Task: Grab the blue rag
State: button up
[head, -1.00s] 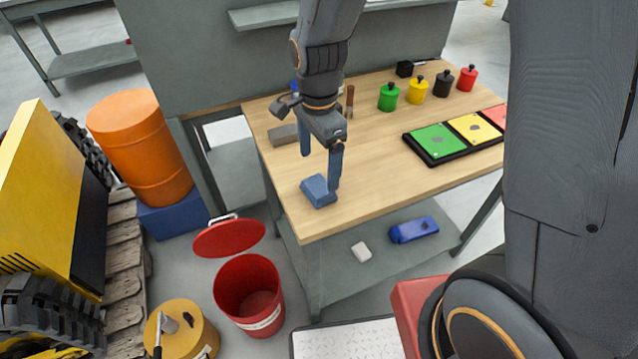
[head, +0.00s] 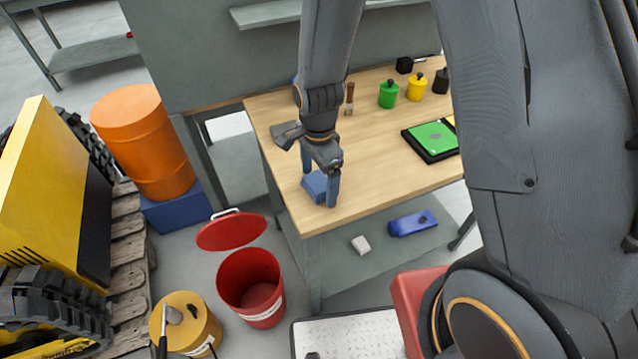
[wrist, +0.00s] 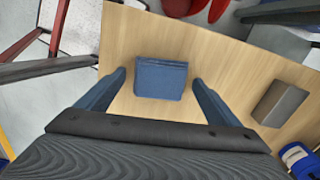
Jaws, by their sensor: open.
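The blue rag (head: 315,186) lies folded on the wooden workbench (head: 375,181) near its front left corner. It also shows whole in the wrist view (wrist: 161,79), a flat blue block shape. My gripper (head: 319,187) is open, with its blue fingers low over the bench at the rag. In the wrist view my gripper (wrist: 158,84) has one finger on each side of the rag, with bare wood showing between each finger and the rag. In the head view the near finger hides part of the rag.
A grey block (wrist: 279,103) lies on the bench. Green (head: 388,94) and yellow (head: 416,88) weights, a brush (head: 349,99) and a black tray (head: 419,149) stand farther back. A red bin (head: 250,312) with its lid (head: 231,231) off is on the floor left of the bench.

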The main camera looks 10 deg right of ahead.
jog(key=c, duration=1.1)
jog(key=shift+c, duration=0.2)
